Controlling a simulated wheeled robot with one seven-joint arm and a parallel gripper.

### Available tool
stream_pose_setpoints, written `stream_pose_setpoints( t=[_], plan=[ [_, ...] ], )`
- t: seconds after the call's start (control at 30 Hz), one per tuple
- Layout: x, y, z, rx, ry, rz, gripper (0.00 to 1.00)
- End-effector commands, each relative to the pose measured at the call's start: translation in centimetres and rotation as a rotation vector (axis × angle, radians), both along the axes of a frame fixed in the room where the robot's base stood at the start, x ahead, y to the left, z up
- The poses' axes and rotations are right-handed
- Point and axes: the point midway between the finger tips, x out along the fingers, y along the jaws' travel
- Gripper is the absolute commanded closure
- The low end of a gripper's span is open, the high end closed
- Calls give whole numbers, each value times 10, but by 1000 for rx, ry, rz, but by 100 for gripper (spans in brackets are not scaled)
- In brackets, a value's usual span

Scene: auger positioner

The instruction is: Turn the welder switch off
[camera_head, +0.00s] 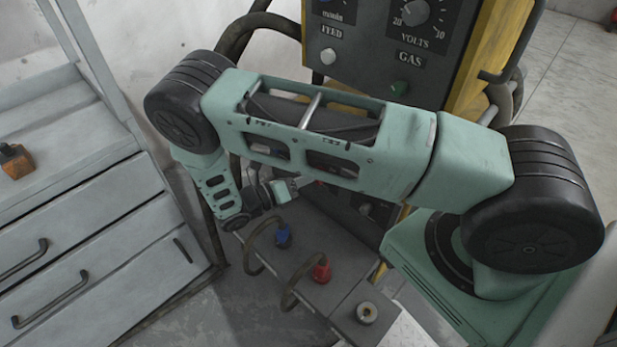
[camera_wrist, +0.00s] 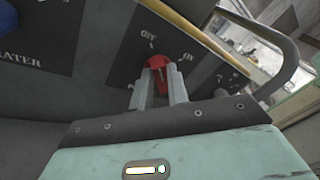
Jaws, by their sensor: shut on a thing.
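The red welder switch (camera_wrist: 158,65) shows in the wrist view on a dark panel, with an OFF label above it and an ON label to its upper right. My gripper (camera_wrist: 159,88) has its two fingers on either side of the red switch and is shut on it. I cannot tell clearly which label the switch points at. In the head view my gripper (camera_head: 298,185) is low beside the welder's front (camera_head: 375,50). My arm hides the switch there.
Blue (camera_head: 283,235) and red (camera_head: 321,269) cable plugs stand on the ledge below my arm. A grey drawer cabinet (camera_head: 90,245) stands at the left with an orange-brown block (camera_head: 15,160) on it. A curved bar (camera_wrist: 278,40) crosses close by on the right in the wrist view.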

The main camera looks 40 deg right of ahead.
Motion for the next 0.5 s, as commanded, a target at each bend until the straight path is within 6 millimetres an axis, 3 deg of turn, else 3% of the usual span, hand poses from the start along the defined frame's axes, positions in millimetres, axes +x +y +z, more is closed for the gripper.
stream_pose_setpoints(
  t=[0.07, 0.1, 0.17, 0.5],
  plan=[
    [1, 1, -1, 3, 1, 4, 100],
    [1, 1, -1, 3, 1, 4, 81],
    [0, 1, 0, 2, 1, 4, 64],
    [0, 0, 0, 1, 0, 1, 62]
  ],
)
